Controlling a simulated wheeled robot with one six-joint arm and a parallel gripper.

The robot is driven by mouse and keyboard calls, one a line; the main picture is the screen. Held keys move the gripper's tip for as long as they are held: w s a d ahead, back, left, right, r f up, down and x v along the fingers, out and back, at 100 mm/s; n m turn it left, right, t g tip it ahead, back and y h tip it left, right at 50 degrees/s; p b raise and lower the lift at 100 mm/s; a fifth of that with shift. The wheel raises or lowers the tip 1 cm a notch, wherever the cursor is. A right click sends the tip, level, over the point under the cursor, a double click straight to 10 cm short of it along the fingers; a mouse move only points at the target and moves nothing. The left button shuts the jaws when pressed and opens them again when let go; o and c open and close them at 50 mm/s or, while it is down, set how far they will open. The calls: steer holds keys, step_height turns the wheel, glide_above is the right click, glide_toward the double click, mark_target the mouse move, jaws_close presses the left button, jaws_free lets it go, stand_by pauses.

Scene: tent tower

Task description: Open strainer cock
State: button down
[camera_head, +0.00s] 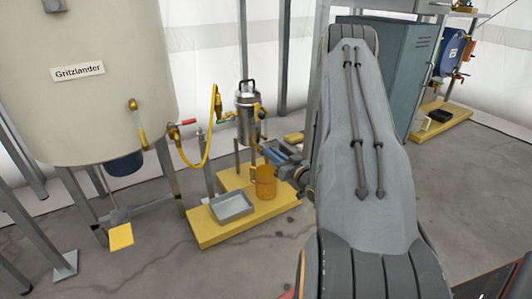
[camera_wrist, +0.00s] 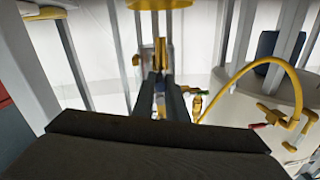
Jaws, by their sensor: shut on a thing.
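The strainer (camera_head: 248,105) is an upright silver cylinder with a black top handle, standing on a yellow base. My gripper (camera_head: 266,149) is at its lower right, just above an orange mug (camera_head: 265,184) on the same base. In the wrist view, my two dark fingers (camera_wrist: 162,92) are shut on a small yellow part, seemingly the strainer cock (camera_wrist: 160,52). My fingers hide much of it, so its turn position cannot be told. A yellow round piece, perhaps the mug, shows at the top edge of the wrist view (camera_wrist: 160,4).
A yellow hose (camera_head: 205,150) runs from the large cream tank (camera_head: 80,105) to the strainer. A grey tray (camera_head: 232,207) lies on the yellow base (camera_head: 215,232). Metal posts stand close around the strainer. A blue-grey cabinet (camera_head: 385,60) stands behind right.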

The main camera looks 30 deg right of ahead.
steer(key=c, duration=1.8)
jaws_free()
steer(key=shift+o, duration=0.2)
steer(key=s+p, duration=0.4)
steer(key=s, duration=0.4)
steer(key=shift+d, duration=0.15)
